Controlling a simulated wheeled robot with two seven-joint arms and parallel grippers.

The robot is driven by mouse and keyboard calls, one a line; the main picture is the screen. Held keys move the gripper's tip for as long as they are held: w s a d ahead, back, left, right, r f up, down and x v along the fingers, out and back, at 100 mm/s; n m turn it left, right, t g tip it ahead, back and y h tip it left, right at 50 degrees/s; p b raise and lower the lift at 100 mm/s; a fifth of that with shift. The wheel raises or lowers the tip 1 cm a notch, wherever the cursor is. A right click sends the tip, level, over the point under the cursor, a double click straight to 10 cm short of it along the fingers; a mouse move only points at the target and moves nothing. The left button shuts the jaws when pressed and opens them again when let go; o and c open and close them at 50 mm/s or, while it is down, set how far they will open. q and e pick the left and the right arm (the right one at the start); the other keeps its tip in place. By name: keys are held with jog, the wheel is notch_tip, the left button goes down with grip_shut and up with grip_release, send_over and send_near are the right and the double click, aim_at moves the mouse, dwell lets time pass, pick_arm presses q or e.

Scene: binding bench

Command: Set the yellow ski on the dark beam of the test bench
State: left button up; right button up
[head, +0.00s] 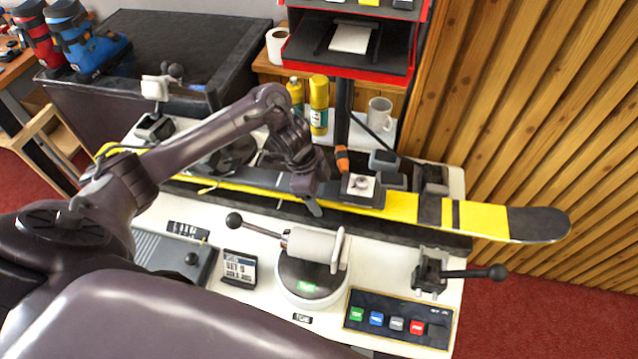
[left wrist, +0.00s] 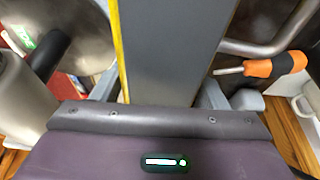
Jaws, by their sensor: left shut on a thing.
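The yellow ski (head: 482,217) with dark sections lies lengthwise across the bench, its dark tip reaching past the bench's right end. My left gripper (head: 308,191) is shut across the ski's grey middle part, just left of the binding. In the left wrist view the ski's grey top and yellow edge (left wrist: 118,50) run between the fingers. The dark beam (head: 425,237) shows as a strip along the ski's near side. The ski is over or on it; I cannot tell whether they touch. Most of the beam is hidden under the ski. My right gripper is out of view.
A clamp with a black-knobbed lever (head: 430,272) stands at front right, beside a button panel (head: 398,318). A round gauge with a handle (head: 310,275) stands at front centre. Yellow bottles (head: 318,105), a mug (head: 380,113) and an orange-handled screwdriver (left wrist: 272,66) are behind the ski.

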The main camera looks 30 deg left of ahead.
pick_arm(q)
jog(key=shift+w+f, duration=0.1)
jog(key=shift+f, duration=0.25)
jog(key=shift+f, duration=0.6)
jog(key=o, duration=1.7)
jog(key=shift+s+f+b, duration=0.25)
jog(key=shift+s+b, duration=0.05)
jog(key=shift+f, duration=0.15)
jog(key=shift+s, duration=0.1)
jog(key=shift+r, duration=0.45)
jog(key=p+v, duration=0.1)
jog(key=v, duration=1.2)
jog(key=shift+d, duration=0.1)
